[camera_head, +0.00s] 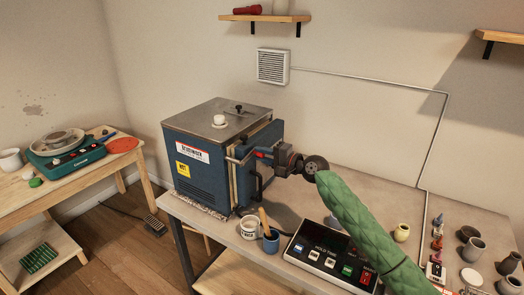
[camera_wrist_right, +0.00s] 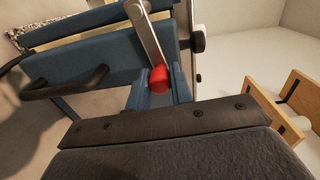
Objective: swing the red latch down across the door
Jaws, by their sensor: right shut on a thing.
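The blue kiln (camera_head: 205,145) stands on the bench with its door (camera_head: 268,138) on the right side, a tan edge showing between them. The door's black handle (camera_head: 258,186) also shows in the right wrist view (camera_wrist_right: 68,84). The latch is a metal bar (camera_wrist_right: 146,32) with a red grip (camera_wrist_right: 159,79); the red part shows small in the head view (camera_head: 262,154). My right gripper (camera_head: 273,157) is at the latch, shut on its red grip. The gripper hides part of the latch in the head view. My left gripper is not in view.
Small pots (camera_head: 472,249) stand at the far right. The wheel table (camera_head: 70,165) is at left.

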